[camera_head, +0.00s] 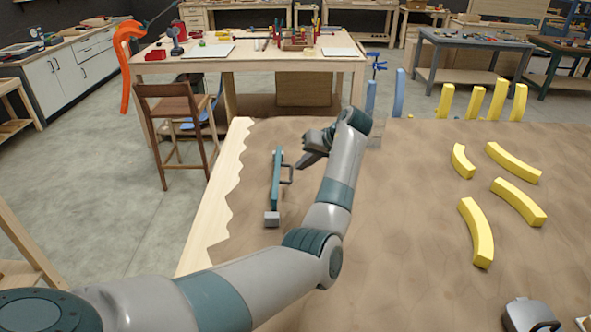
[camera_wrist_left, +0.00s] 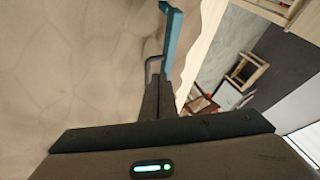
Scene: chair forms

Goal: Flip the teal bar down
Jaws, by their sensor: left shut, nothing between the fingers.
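The teal bar (camera_head: 277,178) is at the left of the brown-topped table, near its wavy pale edge. A grey block (camera_head: 272,219) sits at its near end, and a thin dark handle (camera_head: 289,167) sticks out from its right side. My left gripper (camera_head: 299,163) is shut and empty, just right of the bar's far part, close to the handle. In the left wrist view the shut fingers (camera_wrist_left: 156,98) point toward the teal bar (camera_wrist_left: 172,45), their tips by the bent handle (camera_wrist_left: 152,65). I cannot tell whether they touch.
Several curved yellow pieces (camera_head: 475,232) lie on the table's right, with more yellow pieces (camera_head: 498,98) and blue ones (camera_head: 399,93) upright at the far edge. A wooden chair (camera_head: 178,125) stands beyond the left edge. The table's middle is mostly clear, under my left arm.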

